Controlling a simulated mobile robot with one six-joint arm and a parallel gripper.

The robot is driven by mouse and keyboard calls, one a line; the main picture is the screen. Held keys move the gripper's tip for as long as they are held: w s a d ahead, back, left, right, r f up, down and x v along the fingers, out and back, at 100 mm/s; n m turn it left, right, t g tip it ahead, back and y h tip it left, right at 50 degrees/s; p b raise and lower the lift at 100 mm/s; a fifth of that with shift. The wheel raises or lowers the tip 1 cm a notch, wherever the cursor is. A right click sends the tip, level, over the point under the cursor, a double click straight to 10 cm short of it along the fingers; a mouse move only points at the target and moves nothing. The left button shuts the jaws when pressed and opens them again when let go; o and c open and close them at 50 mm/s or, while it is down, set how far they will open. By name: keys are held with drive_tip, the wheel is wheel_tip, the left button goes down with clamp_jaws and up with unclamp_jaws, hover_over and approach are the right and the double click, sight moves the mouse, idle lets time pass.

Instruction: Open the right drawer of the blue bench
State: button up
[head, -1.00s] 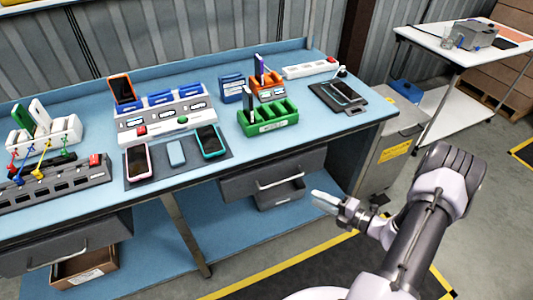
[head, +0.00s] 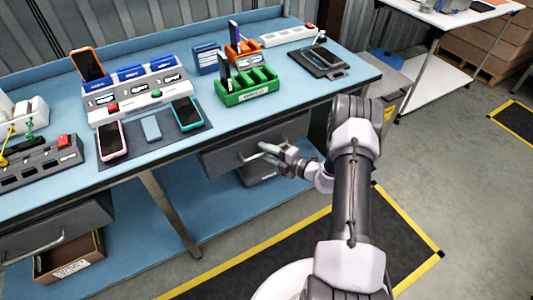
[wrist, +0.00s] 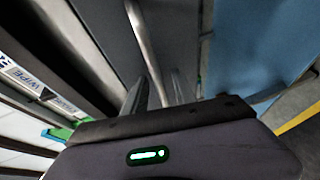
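The blue bench (head: 75,192) fills the left and middle of the head view. Its right drawer (head: 222,160) is dark grey, hangs under the worktop and looks closed. The drawer's pale bar handle (head: 246,157) is partly hidden by my gripper (head: 264,151), which is at the drawer front. In the wrist view the handle (wrist: 145,40) runs down between the two separated fingers of my gripper (wrist: 155,92). I cannot tell whether either finger touches it.
The left drawer (head: 45,235) hangs above a cardboard box (head: 70,258). Phones, a green rack (head: 247,88) and docks stand on the worktop. A grey cabinet (head: 384,95) is beside the bench's right end.

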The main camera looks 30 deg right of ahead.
drive_tip(key=shift+c, duration=0.2)
clamp_jaws()
idle(1.2)
